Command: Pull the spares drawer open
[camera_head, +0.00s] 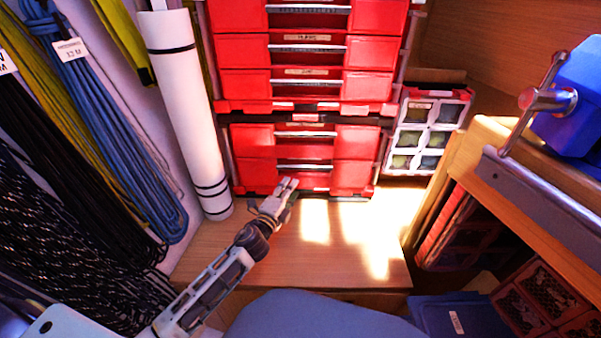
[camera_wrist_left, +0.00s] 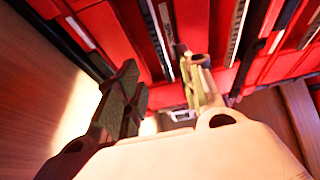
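A stack of red drawers (camera_head: 358,50) stands at the back, each with a pale handle bar across a dark recess. The lower unit has two drawers, an upper one (camera_head: 357,143) and a bottom one (camera_head: 351,176); all fronts look closed. My left gripper (camera_head: 287,187) is in front of the bottom drawer, low and left of its middle. In the left wrist view its fingers (camera_wrist_left: 162,88) are apart, with red fronts (camera_wrist_left: 190,30) beyond and nothing clearly between them. My right gripper is not in view.
A white rolled mat (camera_head: 182,100) stands left of the stack, beside hanging coiled ropes (camera_head: 115,115). A small-parts organiser (camera_head: 423,132) stands to the right. A wooden bench (camera_head: 520,190) with a blue vice (camera_head: 575,100) fills the right side. The wooden surface (camera_head: 330,250) before the drawers is clear.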

